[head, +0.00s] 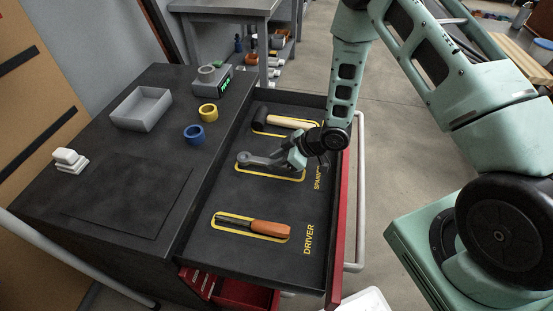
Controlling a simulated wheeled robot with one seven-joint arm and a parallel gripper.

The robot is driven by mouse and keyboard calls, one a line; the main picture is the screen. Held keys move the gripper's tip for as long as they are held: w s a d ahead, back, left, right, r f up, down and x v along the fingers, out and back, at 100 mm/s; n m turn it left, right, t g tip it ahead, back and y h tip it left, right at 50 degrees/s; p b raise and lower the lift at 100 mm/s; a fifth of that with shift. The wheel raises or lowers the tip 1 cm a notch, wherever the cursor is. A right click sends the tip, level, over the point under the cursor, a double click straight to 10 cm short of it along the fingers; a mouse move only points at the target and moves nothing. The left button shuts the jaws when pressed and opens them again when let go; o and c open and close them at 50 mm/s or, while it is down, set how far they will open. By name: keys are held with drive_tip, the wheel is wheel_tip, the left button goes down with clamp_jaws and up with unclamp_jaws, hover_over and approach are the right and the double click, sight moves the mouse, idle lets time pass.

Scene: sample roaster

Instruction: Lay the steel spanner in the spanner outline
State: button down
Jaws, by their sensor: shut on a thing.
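The steel spanner (260,160) is grey. Its head is at the left and its handle runs right into my gripper (291,158). My gripper is shut on the handle end. The spanner is over or in the yellow spanner outline (270,176) in the open drawer; I cannot tell whether it touches the drawer floor. The outline's lower edge shows below the spanner, and my gripper hides part of its upper right. The spanner label (318,178) is partly hidden by my arm.
A hammer (285,122) lies in the outline behind, and an orange-handled driver (268,229) lies in the one in front. The drawer (290,268) has raised walls.

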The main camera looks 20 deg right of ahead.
drive_tip(key=shift+f+b, duration=0.4)
drive_tip(key=shift+f, duration=0.1)
drive_tip(key=shift+f, duration=0.1)
drive_tip(key=c, duration=1.2)
unclamp_jaws()
